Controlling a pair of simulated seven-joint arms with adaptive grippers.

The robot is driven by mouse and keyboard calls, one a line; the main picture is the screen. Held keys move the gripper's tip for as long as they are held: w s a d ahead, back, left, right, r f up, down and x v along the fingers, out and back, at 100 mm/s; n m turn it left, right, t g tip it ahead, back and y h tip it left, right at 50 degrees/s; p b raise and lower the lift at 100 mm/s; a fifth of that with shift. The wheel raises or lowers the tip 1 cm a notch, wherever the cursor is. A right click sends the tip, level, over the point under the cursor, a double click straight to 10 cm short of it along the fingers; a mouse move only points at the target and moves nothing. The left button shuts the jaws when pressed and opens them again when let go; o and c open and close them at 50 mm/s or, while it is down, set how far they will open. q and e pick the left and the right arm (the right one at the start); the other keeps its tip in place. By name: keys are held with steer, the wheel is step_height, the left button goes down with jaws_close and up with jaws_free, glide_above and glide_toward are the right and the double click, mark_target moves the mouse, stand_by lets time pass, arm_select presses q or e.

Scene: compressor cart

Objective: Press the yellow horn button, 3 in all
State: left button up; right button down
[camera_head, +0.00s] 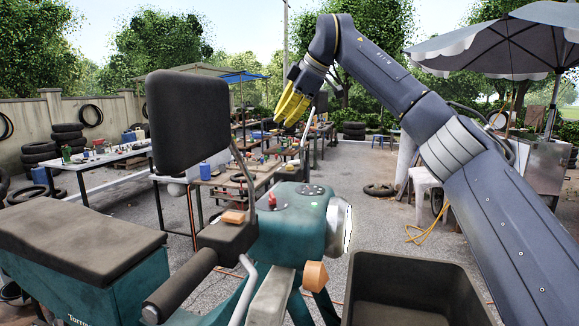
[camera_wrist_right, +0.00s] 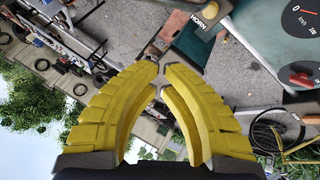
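In the right wrist view, a round yellow-orange horn button (camera_wrist_right: 210,10) sits beside a "HORN" label on a dark panel at the top edge. I cannot clearly pick out this button in the head view. My right gripper (camera_head: 283,118) has yellow fingers and hangs above and beyond the teal scooter-like body (camera_head: 300,225) in the head view. My left gripper is not in view.
A dark upright panel (camera_head: 188,120) and padded seat (camera_head: 75,240) stand at the left. An open dark bin (camera_head: 415,290) is at lower right. Dials (camera_wrist_right: 303,20) lie right of the button. Workbenches and tyres stand behind. There is free air around the right gripper.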

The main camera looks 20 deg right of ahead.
glide_above(284, 169)
steer(key=shift+f, duration=4.4)
steer(key=shift+f, duration=0.15)
steer(key=shift+f, duration=0.3)
steer(key=shift+f, duration=0.5)
steer(key=shift+r, duration=0.95)
steer(key=shift+r, duration=2.5)
